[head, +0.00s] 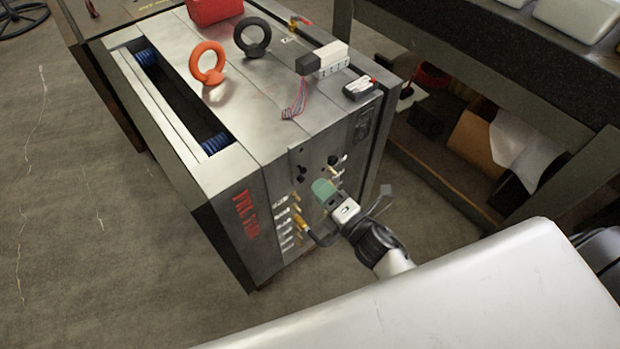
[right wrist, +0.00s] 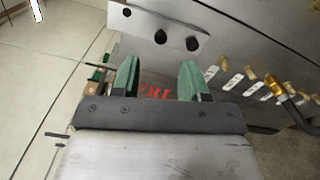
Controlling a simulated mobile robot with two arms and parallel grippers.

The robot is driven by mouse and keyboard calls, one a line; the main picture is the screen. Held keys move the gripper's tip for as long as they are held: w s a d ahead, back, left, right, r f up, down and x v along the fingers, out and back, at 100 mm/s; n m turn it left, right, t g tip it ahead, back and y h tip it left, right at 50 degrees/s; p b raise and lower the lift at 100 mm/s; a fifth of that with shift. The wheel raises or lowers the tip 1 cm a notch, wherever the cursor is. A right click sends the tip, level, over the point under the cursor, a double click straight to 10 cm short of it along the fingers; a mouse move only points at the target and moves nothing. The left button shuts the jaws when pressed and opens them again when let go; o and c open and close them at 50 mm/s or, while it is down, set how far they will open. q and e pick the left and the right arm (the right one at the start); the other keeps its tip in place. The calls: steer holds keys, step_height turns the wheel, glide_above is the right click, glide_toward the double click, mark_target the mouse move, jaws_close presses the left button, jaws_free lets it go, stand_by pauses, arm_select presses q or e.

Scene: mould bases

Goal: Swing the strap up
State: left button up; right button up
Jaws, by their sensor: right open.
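The strap, a flat grey metal bar with dark round screw heads, shows on the front face of the steel mould base (head: 245,185). In the head view the strap (head: 316,163) lies just above my right gripper (head: 325,189). In the right wrist view the strap (right wrist: 176,27) slants across the top, beyond the fingertips. My right gripper (right wrist: 158,72) is open, with green fingertips apart and nothing held between them. Whether a fingertip touches the strap I cannot tell. My left gripper is not in view.
On top stand an orange eyebolt (head: 208,63), a black eyebolt (head: 253,37) and a connector block (head: 325,59). A dark bench (head: 470,55) stands at the right.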

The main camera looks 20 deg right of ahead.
steer(key=shift+v, duration=1.95)
